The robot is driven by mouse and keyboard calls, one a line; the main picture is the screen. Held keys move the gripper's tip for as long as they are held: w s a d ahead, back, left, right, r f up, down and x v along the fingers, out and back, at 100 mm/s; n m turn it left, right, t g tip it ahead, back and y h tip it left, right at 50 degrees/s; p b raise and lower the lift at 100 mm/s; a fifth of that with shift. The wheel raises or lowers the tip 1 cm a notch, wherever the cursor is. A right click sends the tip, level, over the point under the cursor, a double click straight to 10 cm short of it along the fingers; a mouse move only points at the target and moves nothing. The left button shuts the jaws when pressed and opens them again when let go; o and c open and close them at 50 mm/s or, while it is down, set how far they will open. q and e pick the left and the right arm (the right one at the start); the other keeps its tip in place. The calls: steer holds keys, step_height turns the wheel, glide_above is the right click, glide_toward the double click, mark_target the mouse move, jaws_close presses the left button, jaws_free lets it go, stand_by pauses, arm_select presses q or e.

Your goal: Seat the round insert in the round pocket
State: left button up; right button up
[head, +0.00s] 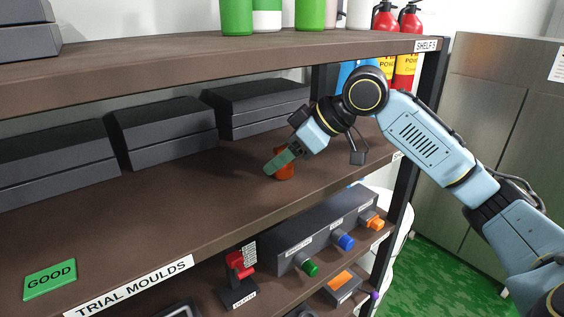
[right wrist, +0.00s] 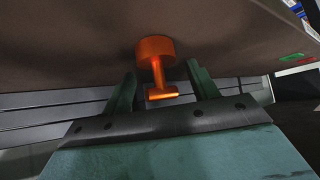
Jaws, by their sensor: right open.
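The orange round insert (head: 286,171) stands on the brown middle shelf and is partly hidden behind my right gripper (head: 275,163) in the head view. In the right wrist view, the insert (right wrist: 155,49) shows a round body, a thin stem and a bar-shaped handle. My right gripper (right wrist: 162,82) is open, with its two green fingers on either side of the handle. Gaps show between the handle and both fingers. I cannot make out a round pocket in either view. My left gripper is not in view.
Dark closed boxes (head: 160,127) line the back of the middle shelf. A green GOOD plate (head: 50,279) lies at its front left. Below are a grey block (head: 318,227) with green, blue and orange knobs and a red-topped stand (head: 238,287). The shelf's front middle is clear.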

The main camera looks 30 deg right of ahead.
steer(key=shift+f, duration=0.1)
steer(key=c, duration=1.2)
steer(key=shift+c, duration=0.2)
